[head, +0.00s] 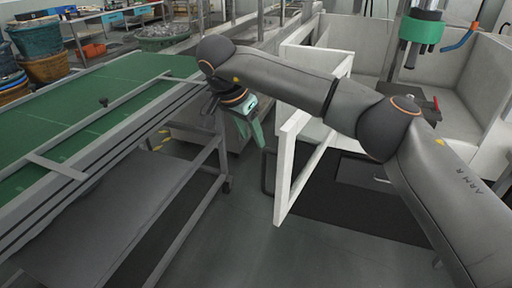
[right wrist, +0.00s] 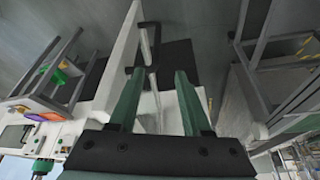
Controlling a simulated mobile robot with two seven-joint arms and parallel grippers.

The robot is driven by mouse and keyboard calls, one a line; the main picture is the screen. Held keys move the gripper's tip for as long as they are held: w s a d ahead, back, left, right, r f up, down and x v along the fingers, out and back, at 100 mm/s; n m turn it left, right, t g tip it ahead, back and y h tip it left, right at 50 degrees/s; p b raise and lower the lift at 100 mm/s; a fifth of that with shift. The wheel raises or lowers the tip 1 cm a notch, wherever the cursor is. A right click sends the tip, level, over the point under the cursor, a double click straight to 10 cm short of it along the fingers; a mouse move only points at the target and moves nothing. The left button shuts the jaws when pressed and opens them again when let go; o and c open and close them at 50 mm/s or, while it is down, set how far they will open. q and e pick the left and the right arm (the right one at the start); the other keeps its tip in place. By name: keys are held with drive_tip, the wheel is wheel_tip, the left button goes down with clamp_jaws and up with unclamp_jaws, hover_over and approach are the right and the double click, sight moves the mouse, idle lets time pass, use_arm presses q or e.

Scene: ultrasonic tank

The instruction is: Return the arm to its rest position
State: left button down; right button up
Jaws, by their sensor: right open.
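My right arm comes in from the right in the head view, bends across the white frame, and hangs down at its far end. My right gripper (head: 256,132) has green fingers and points downward beside the belt table, over the floor. In the right wrist view the two green fingers of the gripper (right wrist: 158,78) stand apart with nothing between them. The gripper is open and empty. My left gripper is not in view.
A green belt table (head: 75,122) with metal rails runs along the left. A white open frame (head: 289,165) stands close right of the gripper, beside a white-walled bay (head: 458,65). Grey floor (head: 232,225) is clear in front. Baskets (head: 45,68) stand at the far left.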

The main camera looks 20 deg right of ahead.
drive_tip(key=shift+s+a+r, duration=0.15)
drive_tip(key=shift+a+r, duration=0.05)
drive_tip(key=shift+r, duration=0.45)
drive_tip(key=shift+f, duration=0.1)
